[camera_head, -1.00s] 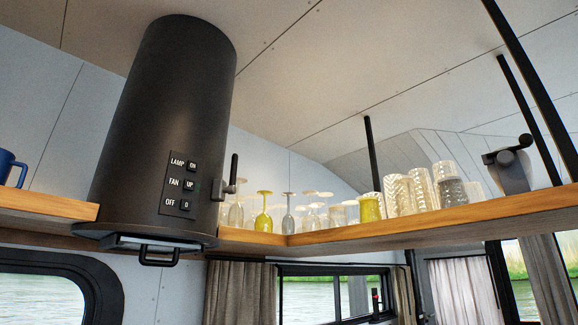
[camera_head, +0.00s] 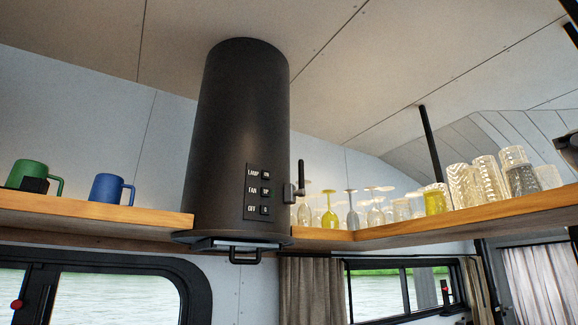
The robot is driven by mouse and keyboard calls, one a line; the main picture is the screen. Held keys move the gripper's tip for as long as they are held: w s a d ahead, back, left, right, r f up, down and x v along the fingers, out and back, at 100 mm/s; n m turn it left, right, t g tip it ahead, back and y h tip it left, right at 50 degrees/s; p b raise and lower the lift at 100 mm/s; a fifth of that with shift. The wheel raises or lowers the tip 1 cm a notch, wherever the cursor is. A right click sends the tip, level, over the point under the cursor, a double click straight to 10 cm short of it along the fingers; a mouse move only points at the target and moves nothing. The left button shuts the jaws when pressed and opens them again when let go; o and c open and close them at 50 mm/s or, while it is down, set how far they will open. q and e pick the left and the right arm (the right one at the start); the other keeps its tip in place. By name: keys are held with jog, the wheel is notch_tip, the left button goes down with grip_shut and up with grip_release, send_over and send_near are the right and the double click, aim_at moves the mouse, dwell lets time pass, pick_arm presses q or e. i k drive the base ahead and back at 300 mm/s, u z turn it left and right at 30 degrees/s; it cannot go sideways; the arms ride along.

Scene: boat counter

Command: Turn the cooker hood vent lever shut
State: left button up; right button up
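The cooker hood (camera_head: 230,140) is a dark cylinder that passes through the wooden shelf, left of the middle of the head view. The vent lever (camera_head: 301,178) is a dark handle on a small bracket at the hood's right side. It points upward. A panel (camera_head: 258,191) with small buttons marked LAMP, FAN and OFF is on the hood's front, left of the lever. A black bar handle (camera_head: 246,256) hangs under the hood's base. Neither of my grippers shows in the view.
A wooden shelf (camera_head: 90,211) runs along both sides of the hood. A green mug (camera_head: 28,175) and a blue mug (camera_head: 107,188) stand on it at left. Yellow and clear glasses (camera_head: 436,199) stand at right, with the nearest stemmed ones close to the lever. A black post (camera_head: 429,140) rises behind.

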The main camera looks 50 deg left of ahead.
aim_at(301, 190)
jog(key=k, duration=0.4)
jog(key=u, duration=0.8)
